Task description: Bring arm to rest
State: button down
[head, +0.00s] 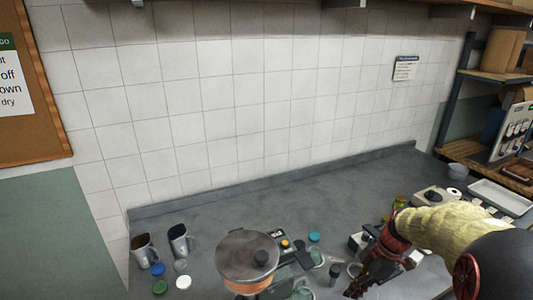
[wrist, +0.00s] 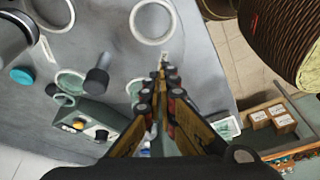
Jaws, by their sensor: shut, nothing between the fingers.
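My gripper (head: 357,288) is at the lower right of the head view, over the front part of the grey counter (head: 345,198). In the wrist view my gripper (wrist: 163,66) points down at the counter with its fingers together and nothing between them. A pale ring-shaped jar rim (wrist: 153,21) lies just beyond the fingertips. A dark cylinder (wrist: 97,80) stands to their left. My arm, in a yellow sleeve, comes in from the right of the head view.
A lidded pot (head: 246,254) stands front centre, with two metal jugs (head: 180,241) to its left. Loose lids, among them a green lid (head: 160,287), lie near them. A white tray (head: 499,197) is at the right. The counter's back middle is clear.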

jog(key=s+a+r+m+t+h, duration=0.2)
jog(key=s+a+r+m, duration=0.3)
jog(key=s+r+m, duration=0.3)
jog(key=s+a+r+m+t+h, duration=0.1)
jog(key=s+a+r+m+t, duration=0.2)
jog(key=s+r, duration=0.7)
jog(key=s+a+m, duration=0.1)
jog(key=a+m, duration=0.1)
jog(key=m, duration=0.2)
jog(key=shift+m+h, duration=0.4)
